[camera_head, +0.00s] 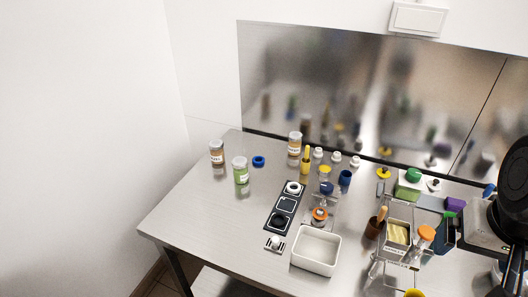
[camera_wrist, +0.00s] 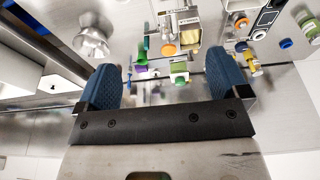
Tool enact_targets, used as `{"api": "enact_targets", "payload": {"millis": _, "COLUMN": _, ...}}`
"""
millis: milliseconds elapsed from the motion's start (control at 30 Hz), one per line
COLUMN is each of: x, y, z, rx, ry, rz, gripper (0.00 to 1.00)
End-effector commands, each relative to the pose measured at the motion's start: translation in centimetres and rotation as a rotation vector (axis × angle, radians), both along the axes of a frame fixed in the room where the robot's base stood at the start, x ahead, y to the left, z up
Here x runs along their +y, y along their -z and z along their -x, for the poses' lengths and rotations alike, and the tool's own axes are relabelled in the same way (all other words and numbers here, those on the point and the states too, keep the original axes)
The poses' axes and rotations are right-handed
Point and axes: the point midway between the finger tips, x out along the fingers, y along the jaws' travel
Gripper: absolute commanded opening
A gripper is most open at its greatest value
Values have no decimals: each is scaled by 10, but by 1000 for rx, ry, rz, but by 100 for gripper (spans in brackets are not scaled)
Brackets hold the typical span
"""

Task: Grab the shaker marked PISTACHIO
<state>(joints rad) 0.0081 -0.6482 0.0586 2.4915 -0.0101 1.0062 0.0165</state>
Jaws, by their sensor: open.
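Three shakers with white lids and labels stand upright at the left and back of the steel table in the head view. One has green contents (camera_head: 240,172); its label is too small to read, but the colour fits pistachio. The other two have brown contents: one at the far left (camera_head: 217,153) and one near the back panel (camera_head: 294,144). My gripper (camera_wrist: 165,82) shows in the wrist view with its two blue fingers wide apart and nothing between them. It is not seen in the head view, and is well away from the shakers.
A blue ring (camera_head: 258,161) lies close behind the green shaker. A black tray (camera_head: 284,208), a white bin (camera_head: 316,251) and a clear rack (camera_head: 398,240) crowd the middle and right. The table's left front is clear. A steel panel (camera_head: 300,85) stands behind.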

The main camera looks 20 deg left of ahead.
Motion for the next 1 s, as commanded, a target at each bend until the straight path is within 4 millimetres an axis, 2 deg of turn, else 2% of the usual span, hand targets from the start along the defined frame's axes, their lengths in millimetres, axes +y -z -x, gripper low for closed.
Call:
{"api": "enact_targets", "payload": {"millis": 100, "x": 1, "y": -21, "z": -1, "rx": 0, "ry": 0, "rz": -3, "gripper": 93}}
{"api": "enact_targets", "payload": {"millis": 267, "x": 18, "y": -18, "z": -13, "rx": 12, "ry": 24, "rz": -76, "gripper": 93}}
{"api": "enact_targets", "payload": {"millis": 467, "x": 47, "y": -20, "z": -34, "rx": 35, "ry": 70, "rz": -203, "gripper": 93}}
{"api": "enact_targets", "payload": {"millis": 667, "x": 99, "y": -25, "z": -68, "rx": 95, "ry": 156, "rz": -410, "gripper": 93}}
{"api": "enact_targets", "payload": {"millis": 1000, "x": 206, "y": -40, "z": -135, "rx": 265, "ry": 363, "rz": -799, "gripper": 93}}
